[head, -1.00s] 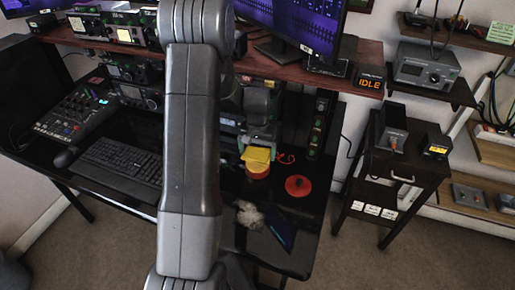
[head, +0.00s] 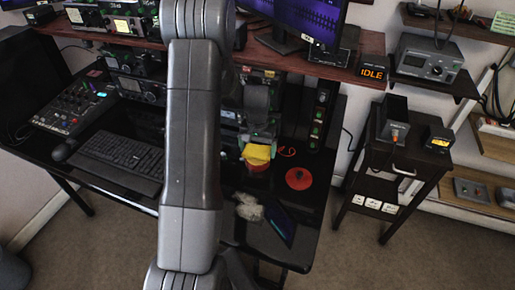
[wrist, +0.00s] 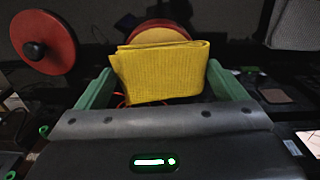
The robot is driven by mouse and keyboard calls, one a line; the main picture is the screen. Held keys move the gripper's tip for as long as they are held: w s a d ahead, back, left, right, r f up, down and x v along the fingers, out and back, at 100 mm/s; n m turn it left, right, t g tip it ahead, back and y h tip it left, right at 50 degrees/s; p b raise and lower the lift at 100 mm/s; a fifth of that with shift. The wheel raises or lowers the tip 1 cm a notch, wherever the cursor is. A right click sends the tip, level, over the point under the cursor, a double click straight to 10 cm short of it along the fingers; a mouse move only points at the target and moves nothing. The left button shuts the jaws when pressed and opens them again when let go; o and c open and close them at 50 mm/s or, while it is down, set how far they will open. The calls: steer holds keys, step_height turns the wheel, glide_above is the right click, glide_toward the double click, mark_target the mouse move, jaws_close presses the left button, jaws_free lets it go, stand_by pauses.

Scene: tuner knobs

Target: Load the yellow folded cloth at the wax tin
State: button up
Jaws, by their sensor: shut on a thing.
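The yellow folded cloth (wrist: 155,75) is held between the two green fingers of my gripper (wrist: 163,88). It also shows in the head view (head: 257,154), below my gripper (head: 259,141). The wax tin (wrist: 160,25) is red and round with a yellow-orange top face, just beyond the cloth in the wrist view. The cloth hides its near part. In the head view the tin (head: 256,168) shows directly below the cloth; whether they touch cannot be told.
A red disc with a black knob (wrist: 42,42) lies beside the tin, and also shows in the head view (head: 298,178). A pale crumpled item (head: 249,207) and a dark tablet-like panel (head: 280,226) lie nearer the front. A keyboard (head: 121,160) is at left.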

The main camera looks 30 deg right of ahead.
mark_target(257, 149)
steer(key=shift+f+b, duration=0.55)
stand_by(1.6)
steer(key=shift+r+p, duration=2.1)
steer(key=shift+r, duration=1.45)
